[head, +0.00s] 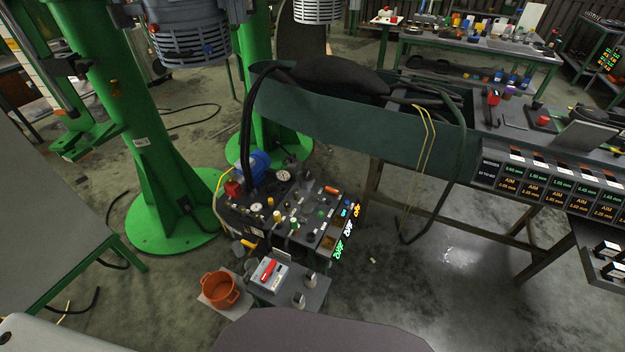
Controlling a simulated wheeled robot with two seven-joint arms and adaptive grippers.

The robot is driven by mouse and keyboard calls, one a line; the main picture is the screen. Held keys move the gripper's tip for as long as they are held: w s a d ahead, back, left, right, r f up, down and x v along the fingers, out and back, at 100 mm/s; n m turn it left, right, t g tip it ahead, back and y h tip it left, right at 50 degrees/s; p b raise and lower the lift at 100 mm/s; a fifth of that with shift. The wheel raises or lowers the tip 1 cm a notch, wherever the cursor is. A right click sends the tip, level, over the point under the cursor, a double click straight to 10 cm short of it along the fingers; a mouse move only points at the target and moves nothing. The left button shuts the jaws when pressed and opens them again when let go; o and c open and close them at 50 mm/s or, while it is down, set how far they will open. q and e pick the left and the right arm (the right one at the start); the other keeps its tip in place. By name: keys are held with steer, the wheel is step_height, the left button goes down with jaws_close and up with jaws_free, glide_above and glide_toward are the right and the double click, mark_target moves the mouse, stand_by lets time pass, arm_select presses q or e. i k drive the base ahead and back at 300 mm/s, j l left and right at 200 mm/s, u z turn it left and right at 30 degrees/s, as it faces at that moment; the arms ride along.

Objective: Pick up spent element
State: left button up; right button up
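I cannot tell for sure which thing is the spent element. A small stand (290,288) at the lower middle holds a white box (267,274) with a red piece (269,268) on top. Two small pale cylinders, one nearer (299,300) and one farther (310,280), stand upright to the right of the box. An orange bucket (220,290) stands just left on a pale square base. A dark machine panel (290,215) with gauges, knobs and fittings stands behind the stand. Neither of my grippers shows in the head view.
Green columns (140,140) with round floor bases stand at the left. A bench (500,130) with lit readout panels is at the right. A curved green guard (350,130) with hoses and yellow cords crosses the middle. Open floor (450,280) lies at the lower right.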

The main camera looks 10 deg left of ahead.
mark_target(306, 176)
steer(key=i+l, duration=0.1)
steer(key=l, duration=0.3)
steer(key=i+l+u, duration=0.15)
steer(key=l, duration=0.3)
steer(key=i+l, duration=0.1)
steer(key=l, duration=0.3)
steer(key=i+l+u, duration=0.15)
steer(key=i+l, duration=0.15)
steer(key=i+l+u, duration=0.1)
steer(key=i+l, duration=0.15)
steer(key=l, duration=0.15)
steer(key=i+l+u, duration=0.1)
steer(key=i, duration=0.25)
steer(key=l, duration=0.1)
